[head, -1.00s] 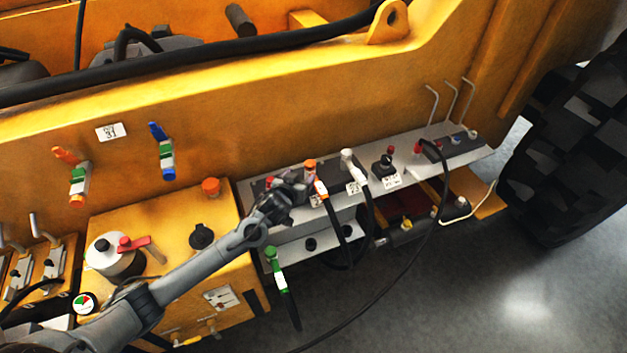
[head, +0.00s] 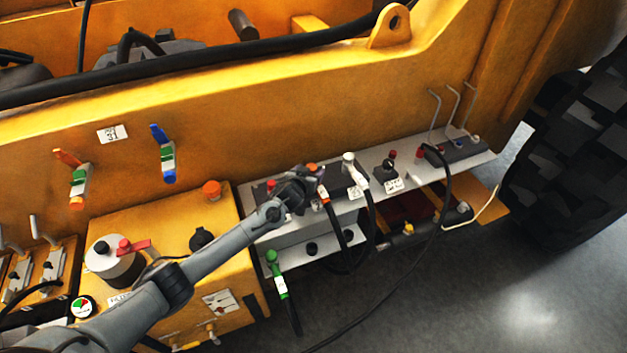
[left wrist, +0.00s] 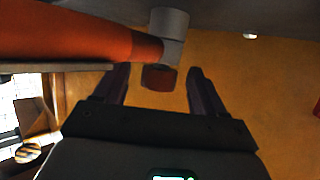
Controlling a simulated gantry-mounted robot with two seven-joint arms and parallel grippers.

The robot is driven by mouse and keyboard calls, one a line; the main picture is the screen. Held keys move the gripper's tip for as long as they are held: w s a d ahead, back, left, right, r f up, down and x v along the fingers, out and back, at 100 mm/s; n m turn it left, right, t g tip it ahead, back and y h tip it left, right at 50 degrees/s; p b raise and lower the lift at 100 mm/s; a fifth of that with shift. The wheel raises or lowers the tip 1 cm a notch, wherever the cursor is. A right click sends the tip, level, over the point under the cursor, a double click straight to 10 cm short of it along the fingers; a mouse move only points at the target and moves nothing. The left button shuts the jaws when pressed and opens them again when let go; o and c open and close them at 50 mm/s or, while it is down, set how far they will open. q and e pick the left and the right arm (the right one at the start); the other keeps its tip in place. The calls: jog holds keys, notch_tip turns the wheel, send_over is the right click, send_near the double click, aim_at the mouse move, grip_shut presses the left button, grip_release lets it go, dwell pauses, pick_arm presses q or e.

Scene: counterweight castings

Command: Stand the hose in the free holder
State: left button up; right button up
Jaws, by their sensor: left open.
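Several hoses with coloured ends stand along the grey shelf (head: 405,160) on the yellow machine. The orange-ended hose (head: 323,193) and white-ended hose (head: 360,175) hang over its edge. A green-ended hose (head: 275,270) is at the lower shelf (head: 290,255), which has two dark round openings (head: 312,248). My left gripper (head: 306,182) is close beside the orange end, partly covering the shelf. In the left wrist view its fingers are open (left wrist: 158,75), with an orange-red part with a grey collar (left wrist: 168,28) just past the fingertips. Contact is unclear. The right gripper is out of view.
A black hose (head: 440,200) runs from the shelf's right end to the floor. Bent metal rods (head: 453,105) rise behind it. Orange and blue handles (head: 163,155) are on the wall. A yellow box (head: 170,245) with caps is under my left arm. A large tyre (head: 575,160) stands right.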

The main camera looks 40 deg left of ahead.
pick_arm(q)
jog(key=shift+w, duration=0.15)
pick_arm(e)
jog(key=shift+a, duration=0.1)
pick_arm(q)
grip_shut()
dwell(0.3)
jog(key=shift+r, duration=0.15)
